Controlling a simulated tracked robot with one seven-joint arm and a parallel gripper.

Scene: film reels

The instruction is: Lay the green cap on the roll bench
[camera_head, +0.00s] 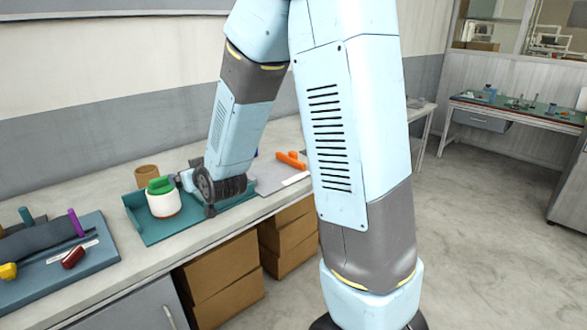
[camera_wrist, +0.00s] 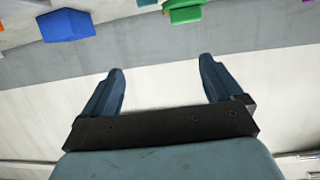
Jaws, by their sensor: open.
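A green cap-like piece (camera_head: 160,185) sits on top of a white round container (camera_head: 164,204) on a teal tray in the head view. A green piece (camera_wrist: 185,12) lies at the top edge of the wrist view, cut off; I cannot tell whether it is the same one. My gripper (camera_wrist: 162,75) is open, with nothing between its two dark blue fingers. In the head view its fingers are not clear; the dark wrist end (camera_head: 220,188) is over the teal tray, right of the container. Which surface is the roll bench is not clear.
The teal tray (camera_head: 155,238) lies on a long pale bench (camera_head: 120,273). A brown round pot (camera_head: 147,175) stands behind it. Left is a blue tray (camera_head: 100,262) with small coloured pieces; right are orange pieces (camera_head: 291,160). Another bench (camera_head: 520,108) stands far right, across open floor.

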